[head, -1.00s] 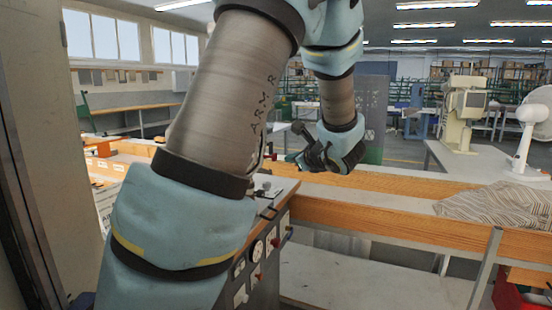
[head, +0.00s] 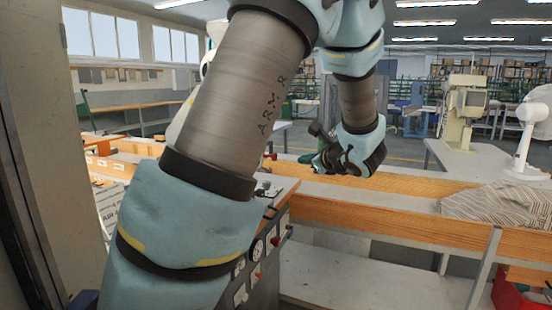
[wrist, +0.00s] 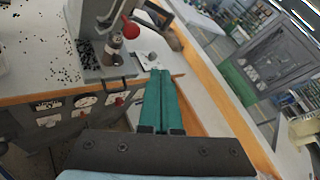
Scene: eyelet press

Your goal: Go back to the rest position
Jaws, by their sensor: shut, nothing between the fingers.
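My gripper (head: 318,160) hangs in the air in the head view, right of my large arm link and in front of the wooden-edged bench. In the wrist view its two teal fingers (wrist: 160,75) lie side by side, shut, with nothing between them. The grey press (wrist: 100,50) with a red-knobbed lever (wrist: 130,28) stands on the bench beyond the fingertips in the wrist view. I cannot tell the exact gap between them. In the head view my arm hides most of the press.
A control panel (head: 262,255) with knobs is on the bench front. A striped cloth (head: 495,203) lies on the bench at right. A white fan (head: 530,130) and a cream machine (head: 464,110) stand on a table behind. Small dark bits (wrist: 30,40) lie scattered left of the press.

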